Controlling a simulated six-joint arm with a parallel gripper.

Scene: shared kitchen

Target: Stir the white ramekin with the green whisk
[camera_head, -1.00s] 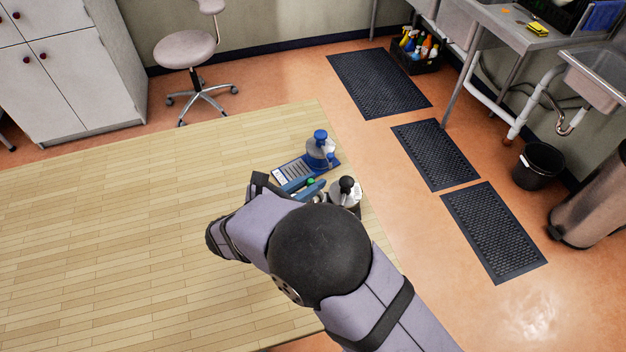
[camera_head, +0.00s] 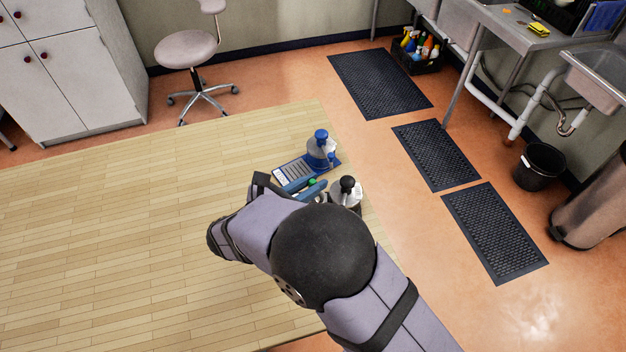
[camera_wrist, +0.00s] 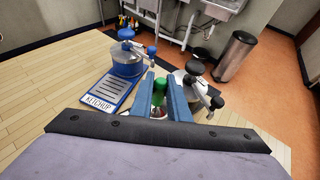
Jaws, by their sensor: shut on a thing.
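My gripper (camera_wrist: 160,92) is shut on the green whisk (camera_wrist: 158,92), whose green handle shows between the two blue fingers in the wrist view. In the head view a bit of the green handle (camera_head: 312,182) shows past my arm.
The wooden table (camera_head: 120,230) is clear on the left.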

